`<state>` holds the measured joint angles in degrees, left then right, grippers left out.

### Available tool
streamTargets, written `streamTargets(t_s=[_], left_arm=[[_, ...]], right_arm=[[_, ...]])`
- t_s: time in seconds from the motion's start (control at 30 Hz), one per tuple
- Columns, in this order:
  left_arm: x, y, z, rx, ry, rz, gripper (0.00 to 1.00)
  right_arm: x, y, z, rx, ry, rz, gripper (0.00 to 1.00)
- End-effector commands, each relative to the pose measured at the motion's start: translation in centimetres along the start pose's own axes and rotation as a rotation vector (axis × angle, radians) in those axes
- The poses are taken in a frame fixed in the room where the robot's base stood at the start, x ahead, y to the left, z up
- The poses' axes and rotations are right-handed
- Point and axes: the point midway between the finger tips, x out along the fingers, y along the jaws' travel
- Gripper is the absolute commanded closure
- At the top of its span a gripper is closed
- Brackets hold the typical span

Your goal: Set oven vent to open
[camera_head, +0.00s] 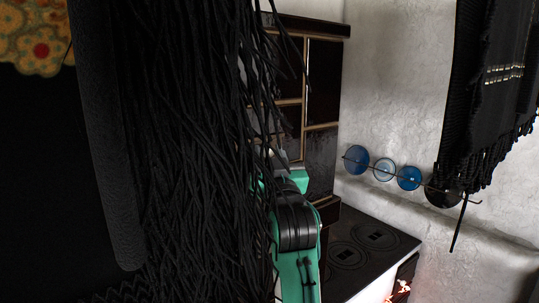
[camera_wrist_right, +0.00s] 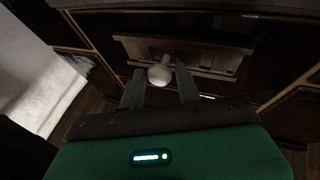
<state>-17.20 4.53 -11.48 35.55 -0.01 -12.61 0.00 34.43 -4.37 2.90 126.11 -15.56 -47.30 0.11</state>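In the right wrist view a pale round knob (camera_wrist_right: 158,75) on a short stem stands out from a dark vent panel (camera_wrist_right: 205,60) with a lighter frame. My right gripper (camera_wrist_right: 160,70) is open, with one dark finger on each side of the knob. A gap shows between the knob and each finger, so I cannot see contact. In the head view my green right arm reaches up to the dark tiled stove (camera_head: 322,85). Hanging black strands hide much of its gripper end there, and the knob cannot be made out. My left gripper is in neither view.
Black fringe (camera_head: 185,130) covers the left half of the head view. A black stove top (camera_head: 375,250) with round plates lies right of my arm, with fire (camera_head: 400,292) low beside it. Blue plates (camera_head: 357,159) and a dark fringed cloth (camera_head: 490,90) are along the white wall.

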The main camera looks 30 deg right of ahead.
Motion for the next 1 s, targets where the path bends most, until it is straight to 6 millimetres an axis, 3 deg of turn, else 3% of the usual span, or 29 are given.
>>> streamTargets(t_s=[0.17, 0.33, 0.37, 0.73, 0.97, 1.0], left_arm=[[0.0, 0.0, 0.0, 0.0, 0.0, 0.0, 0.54], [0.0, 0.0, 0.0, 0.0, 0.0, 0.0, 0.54], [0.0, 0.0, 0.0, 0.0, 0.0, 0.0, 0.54], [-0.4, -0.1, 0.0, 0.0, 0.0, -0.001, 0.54], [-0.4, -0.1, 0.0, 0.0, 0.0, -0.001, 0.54], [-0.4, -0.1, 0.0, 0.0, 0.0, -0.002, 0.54]], right_arm=[[0.0, 0.0, 0.0, 0.0, 0.0, 0.0, 0.66], [0.0, 0.0, 0.0, -0.001, 0.0, 0.0, 1.0], [0.0, 0.0, 0.0, -0.001, 0.0, 0.0, 1.0], [0.7, 1.9, 0.2, -0.003, 0.001, 0.001, 1.0], [0.7, 2.0, 0.3, -0.002, 0.002, 0.003, 1.0], [0.7, 2.0, 0.2, -0.002, 0.002, 0.003, 0.69]])
